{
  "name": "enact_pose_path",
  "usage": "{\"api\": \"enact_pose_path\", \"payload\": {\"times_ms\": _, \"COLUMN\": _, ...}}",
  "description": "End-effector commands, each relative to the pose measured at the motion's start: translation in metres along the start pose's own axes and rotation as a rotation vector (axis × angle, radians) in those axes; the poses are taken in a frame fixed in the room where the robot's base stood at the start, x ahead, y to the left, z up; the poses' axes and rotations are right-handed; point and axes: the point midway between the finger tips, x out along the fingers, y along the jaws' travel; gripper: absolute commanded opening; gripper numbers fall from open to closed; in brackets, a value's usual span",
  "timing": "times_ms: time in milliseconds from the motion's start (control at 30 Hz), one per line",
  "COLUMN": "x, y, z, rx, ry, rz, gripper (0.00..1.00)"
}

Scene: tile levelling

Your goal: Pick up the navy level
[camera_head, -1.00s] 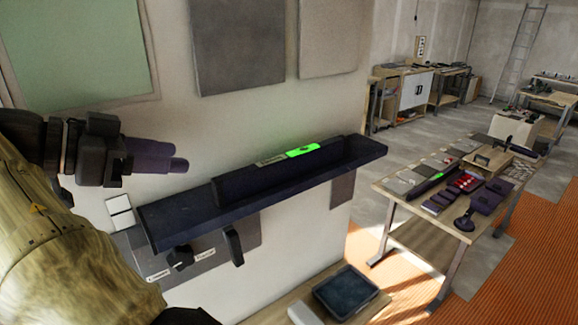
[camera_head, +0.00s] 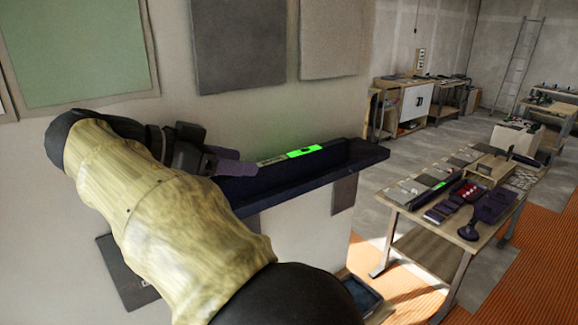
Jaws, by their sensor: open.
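The navy level (camera_head: 300,165) is a long dark bar with a bright green window on its top. It lies on the dark wall shelf (camera_head: 362,160), close to the wall. My gripper (camera_head: 236,160) is at the level's left end, with its purple-dark fingers pointing right. The fingers are apart, and nothing is seen held between them. Whether they touch the level or only overlap it in the picture, I cannot tell. My arm's tan sleeve hides the left part of the shelf and part of the level's left end.
Grey and green panels (camera_head: 237,45) hang on the wall above the shelf. A work table (camera_head: 405,205) at right carries tiles, dark tools and another dark bar with a green patch (camera_head: 437,186). A dark tray (camera_head: 362,293) is partly hidden below the shelf.

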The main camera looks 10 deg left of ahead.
Motion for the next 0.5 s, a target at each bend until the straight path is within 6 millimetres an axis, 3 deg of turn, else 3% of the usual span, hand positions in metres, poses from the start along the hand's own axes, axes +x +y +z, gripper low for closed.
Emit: {"api": "enact_pose_path", "payload": {"times_ms": 500, "x": 0.0109, "y": 0.0006, "z": -0.0022, "rx": 0.0, "ry": 0.0, "rz": 0.002, "gripper": 0.45}}
